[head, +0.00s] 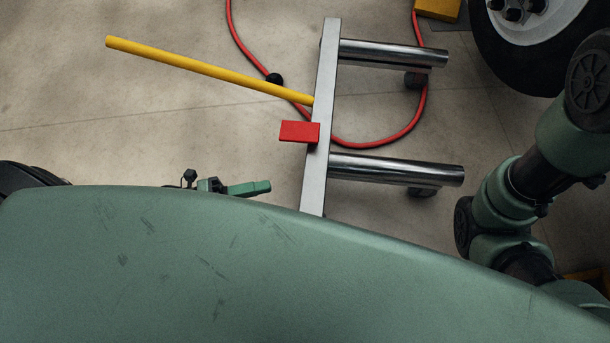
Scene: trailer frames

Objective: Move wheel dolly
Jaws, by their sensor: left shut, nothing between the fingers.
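The wheel dolly (322,120) stands on the floor in the upper middle of the head view. It has a grey metal bar, two chrome rollers pointing right, a red pedal (299,131) and a long yellow handle (210,70) reaching up and left. Small dark casters show by the rollers. My green body hides the bar's near end. My left gripper (262,187) is shut and empty, left of the bar and below the pedal, apart from both in the picture. My right arm shows at the right, but its gripper is out of view.
A wheel with a black tyre (530,68) is at the upper right, beyond the rollers. A red hose (392,138) loops on the floor behind and under the dolly. A yellow object (438,9) is at the top edge. The tiled floor at left is clear.

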